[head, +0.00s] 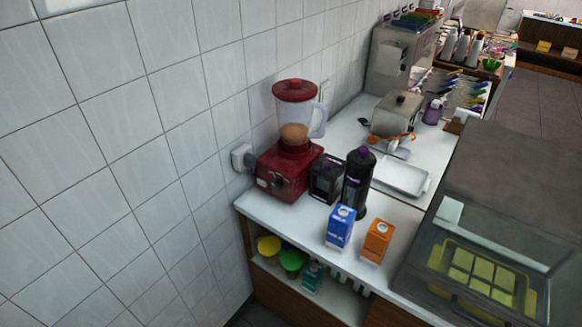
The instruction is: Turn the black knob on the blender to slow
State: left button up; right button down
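A red blender (286,172) stands on the white counter against the tiled wall, near the counter's left end. Its clear jug (296,113) has a red lid and something tan inside. A small dark knob (263,182) shows on the front of the red base. The knob's setting is too small to read. Neither of my grippers is in the head view, and nothing touches the blender.
A black box-like container (326,178) and a tall black bottle (357,182) stand right of the blender. A blue carton (340,227) and an orange carton (376,241) stand in front. A glass-topped case (490,262) is at right. A shelf with bowls is below.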

aim_at(278, 184)
jog(key=i+u, duration=0.15)
jog(key=u, duration=0.35)
jog(key=i+u, duration=0.15)
jog(key=u, duration=0.35)
jog(key=i, duration=0.25)
jog(key=u, duration=0.05)
